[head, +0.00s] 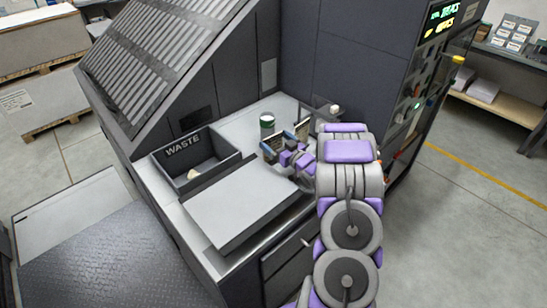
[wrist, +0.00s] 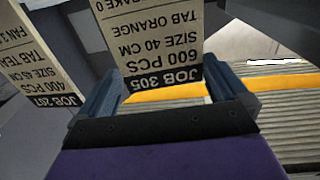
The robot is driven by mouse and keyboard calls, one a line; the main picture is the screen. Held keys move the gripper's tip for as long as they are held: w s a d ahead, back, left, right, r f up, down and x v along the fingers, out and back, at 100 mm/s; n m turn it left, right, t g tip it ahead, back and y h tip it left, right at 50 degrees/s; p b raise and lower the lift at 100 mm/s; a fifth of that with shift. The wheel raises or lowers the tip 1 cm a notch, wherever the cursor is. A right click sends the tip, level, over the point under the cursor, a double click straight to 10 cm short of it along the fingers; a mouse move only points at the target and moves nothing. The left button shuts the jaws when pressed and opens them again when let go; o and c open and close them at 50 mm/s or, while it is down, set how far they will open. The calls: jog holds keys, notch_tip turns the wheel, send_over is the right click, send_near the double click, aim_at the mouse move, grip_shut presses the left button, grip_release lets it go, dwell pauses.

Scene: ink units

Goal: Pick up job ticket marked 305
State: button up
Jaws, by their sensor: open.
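The job ticket marked 305 (wrist: 150,38) is a beige card with black print, upside down in the wrist view. It stands between the two blue-grey fingers of my gripper (wrist: 162,78), which are open on either side of it. A second ticket, marked 207 (wrist: 40,62), is outside the left finger. In the head view my gripper (head: 278,150) is low over the machine's work surface, beside small cards whose print is too small to read.
A dark waste bin (head: 215,168) and a flat grey plate (head: 245,208) are left of my gripper. A green can (head: 267,124) stands just behind it. The machine's dark wall (head: 330,60) rises at the back. A ribbed surface with an orange band (wrist: 165,93) lies beyond the ticket.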

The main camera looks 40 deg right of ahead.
jog(key=shift+a+r, duration=0.1)
jog(key=shift+a, duration=0.1)
jog(key=shift+c, duration=0.3)
jog(key=shift+c, duration=0.7)
jog(key=c, duration=0.8)
